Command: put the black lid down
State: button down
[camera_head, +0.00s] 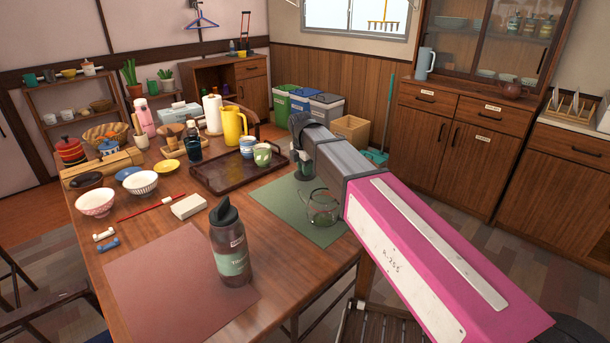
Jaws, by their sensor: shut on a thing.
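My gripper (300,146) is over the far right part of the table, at the end of my grey and pink arm. It is shut on a dark piece that looks like the black lid (298,122); the arm and fingers hide part of it. The gripper is above the far edge of the green placemat (283,222), beside the brown tray. I cannot tell whether the held piece touches anything. A dark tumbler with a green label (231,262) stands upright at the front of the table, with a black spouted top on it.
A glass teapot (322,207) stands on the green placemat, close under my arm. Bowls (96,203) and small dishes crowd the left. The reddish placemat (160,285) has bare room left of the tumbler.

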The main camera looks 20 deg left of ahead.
jog(key=shift+f, duration=1.4)
jog(key=shift+f, duration=0.15)
jog(key=c, duration=1)
grip_release()
jog(key=shift+o, duration=0.2)
notch_tip(320, 180, up, 12)
jog(key=s, duration=0.1)
jog(key=shift+s+a, duration=0.2)
jog(key=shift+s, duration=0.05)
